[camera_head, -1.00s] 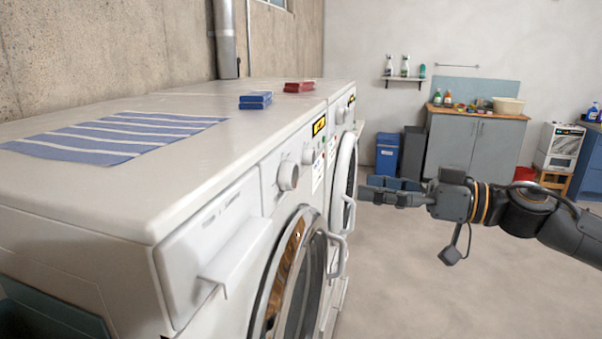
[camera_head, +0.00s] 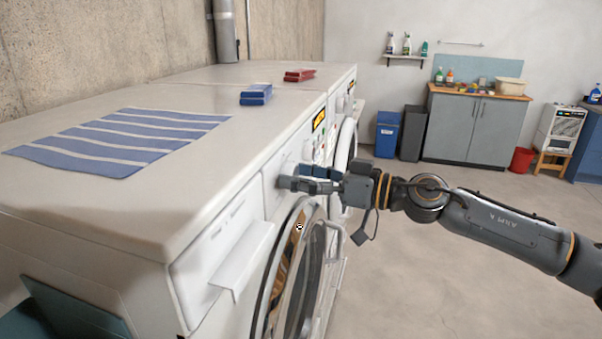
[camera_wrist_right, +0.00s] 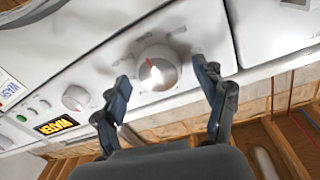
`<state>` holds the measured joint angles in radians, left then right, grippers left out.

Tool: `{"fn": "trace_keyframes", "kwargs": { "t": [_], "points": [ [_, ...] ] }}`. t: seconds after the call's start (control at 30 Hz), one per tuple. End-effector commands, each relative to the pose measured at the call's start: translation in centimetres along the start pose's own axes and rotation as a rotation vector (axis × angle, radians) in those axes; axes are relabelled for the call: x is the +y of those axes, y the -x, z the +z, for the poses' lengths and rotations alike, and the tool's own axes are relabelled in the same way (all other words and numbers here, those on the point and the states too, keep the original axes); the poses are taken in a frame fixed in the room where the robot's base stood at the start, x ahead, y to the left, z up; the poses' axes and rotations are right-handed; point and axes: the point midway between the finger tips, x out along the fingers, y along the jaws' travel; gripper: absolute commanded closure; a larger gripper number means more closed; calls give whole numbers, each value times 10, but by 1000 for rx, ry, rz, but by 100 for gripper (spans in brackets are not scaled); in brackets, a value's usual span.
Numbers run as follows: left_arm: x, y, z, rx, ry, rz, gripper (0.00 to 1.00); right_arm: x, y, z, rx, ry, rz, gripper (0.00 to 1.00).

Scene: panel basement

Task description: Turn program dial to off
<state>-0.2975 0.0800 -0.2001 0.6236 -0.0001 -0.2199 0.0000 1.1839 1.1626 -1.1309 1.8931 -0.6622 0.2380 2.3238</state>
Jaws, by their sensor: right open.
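The program dial (camera_wrist_right: 157,70) is a large round white knob on the washer's front panel, with a bright glare and a small red mark on its face. Printed marks ring it but are too blurred to read. My right gripper (camera_head: 303,180) is in front of the near washer's panel and hides most of the dial in the head view. In the right wrist view my right gripper (camera_wrist_right: 163,76) is open, with one finger on either side of the dial. Contact cannot be told. My left gripper is not in view.
A smaller knob (camera_wrist_right: 75,97) and a yellow-lettered display (camera_wrist_right: 56,125) sit beside the dial. The detergent drawer (camera_head: 240,258) juts out at left, and the round door (camera_head: 290,275) lies below. A striped cloth (camera_head: 115,140) and blue box (camera_head: 256,94) lie on top.

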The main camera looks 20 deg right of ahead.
Motion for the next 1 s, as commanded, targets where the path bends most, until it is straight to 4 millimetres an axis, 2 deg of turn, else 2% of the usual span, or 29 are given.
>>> {"fn": "trace_keyframes", "kwargs": {
  "t": [0.1,0.13,0.3,0.4,0.73,1.0],
  "points": [
    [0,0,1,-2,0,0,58,0,0,0,0,0,0,28],
    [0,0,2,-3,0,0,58,0,0,0,0,0,0,32],
    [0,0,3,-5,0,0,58,0,0,0,0,0,0,67],
    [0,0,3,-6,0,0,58,0,0,0,0,0,0,83],
    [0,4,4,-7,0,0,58,-1,0,-1,4,44,-2,83],
    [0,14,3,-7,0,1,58,-2,0,0,17,212,-5,83]
  ]
}}
